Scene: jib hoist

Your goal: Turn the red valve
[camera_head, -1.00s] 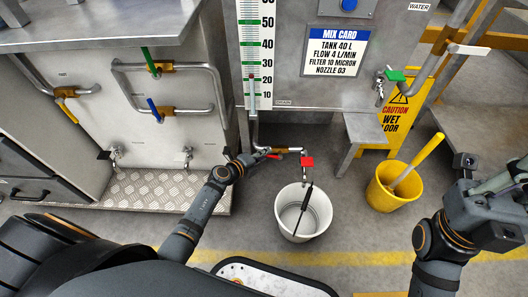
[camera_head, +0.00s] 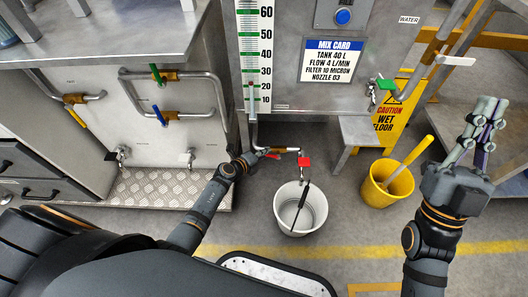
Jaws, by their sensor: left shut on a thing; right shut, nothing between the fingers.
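The red valve (camera_head: 273,156) is a small red handle on the brass-coloured fitting of the drain pipe below the tank. My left gripper (camera_head: 262,153) is at this handle, shut on it; the fingers are small here and hide part of it. A red tag (camera_head: 304,161) marks the spout at the pipe's right end. A white bucket (camera_head: 285,215) stands on the floor below the spout, with a dark handle across it. My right gripper (camera_head: 490,108) is shut and empty, raised at the right, apart from the valve.
A yellow bucket (camera_head: 375,200) with a yellow stick and a yellow wet-floor sign (camera_head: 388,122) stand right of the valve. A grey step (camera_head: 360,132) is close by. Green and blue handles (camera_head: 160,115) are on pipes at the left. Open floor lies between the buckets.

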